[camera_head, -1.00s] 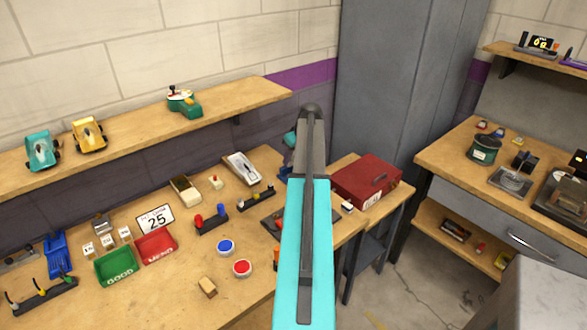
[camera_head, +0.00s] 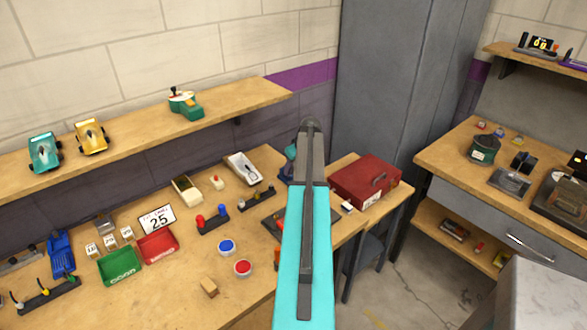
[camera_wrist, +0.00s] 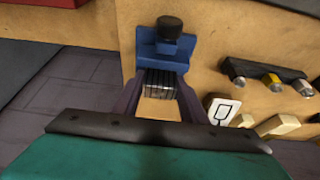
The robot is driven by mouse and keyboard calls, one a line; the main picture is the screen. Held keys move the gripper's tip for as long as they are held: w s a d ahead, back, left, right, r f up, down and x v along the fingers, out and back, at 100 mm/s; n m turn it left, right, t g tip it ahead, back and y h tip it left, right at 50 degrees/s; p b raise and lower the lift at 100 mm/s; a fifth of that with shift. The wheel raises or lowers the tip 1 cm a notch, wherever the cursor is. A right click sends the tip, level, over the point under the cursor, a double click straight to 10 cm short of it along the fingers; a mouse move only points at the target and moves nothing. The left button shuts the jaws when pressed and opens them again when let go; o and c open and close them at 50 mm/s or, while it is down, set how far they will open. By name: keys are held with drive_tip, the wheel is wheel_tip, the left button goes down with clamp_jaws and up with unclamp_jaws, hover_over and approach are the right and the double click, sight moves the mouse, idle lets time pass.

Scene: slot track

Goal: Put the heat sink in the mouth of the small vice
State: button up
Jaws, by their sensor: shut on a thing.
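The small blue vice (camera_wrist: 163,48) with a black knob on top shows at the upper middle of the wrist view. My gripper (camera_wrist: 160,82) points at it, with its two dark fingers shut on the heat sink (camera_wrist: 161,77), a small dark, finned block with pale lines. The heat sink lies right up against the near side of the vice in the picture. I cannot tell whether it touches the vice or is inside its mouth. In the head view my arm hides the gripper and the heat sink.
In the wrist view, a rack of tools (camera_wrist: 270,77) and a white card (camera_wrist: 222,110) lie right of the vice. In the head view, a red toolbox (camera_head: 365,180) stands right of my arm. Blue (camera_head: 227,247) and red (camera_head: 243,267) discs lie on the bench to its left.

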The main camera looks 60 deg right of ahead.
drive_tip(key=shift+f, duration=0.45)
drive_tip(key=shift+f, duration=0.15)
drive_tip(key=o, duration=1.2)
drive_tip(key=shift+r, duration=0.2)
drive_tip(key=shift+b+v, duration=1.5)
drive_tip(key=shift+v, duration=4.45)
drive_tip(key=shift+s, duration=0.15)
